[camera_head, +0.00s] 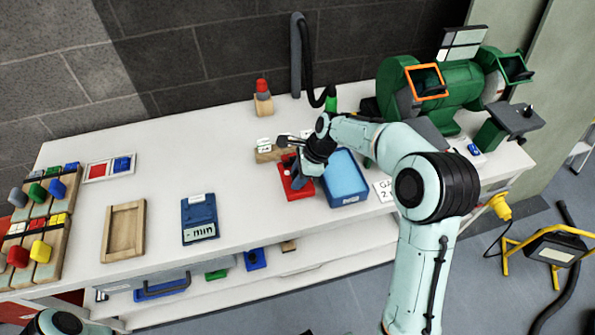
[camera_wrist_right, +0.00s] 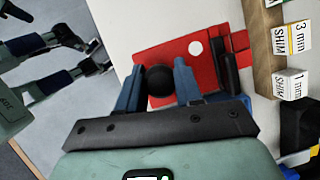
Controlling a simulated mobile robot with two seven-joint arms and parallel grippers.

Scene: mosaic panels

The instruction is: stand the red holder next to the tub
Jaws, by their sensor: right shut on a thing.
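The red holder (camera_head: 289,190) is on the white bench just left of the blue tub (camera_head: 346,178), with its broad red face showing upward. My right gripper (camera_head: 303,178) is over it and hides part of it. In the right wrist view, the gripper's blue fingers (camera_wrist_right: 158,92) are shut on a round black knob in front of the red holder (camera_wrist_right: 200,62), which has a white round spot. Whether the holder touches the bench or hangs slightly above it I cannot tell.
A wooden block with shim labels (camera_head: 268,155) lies just behind the holder. A blue gauge (camera_head: 199,216) and wooden tray (camera_head: 124,231) lie left; bench between is clear.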

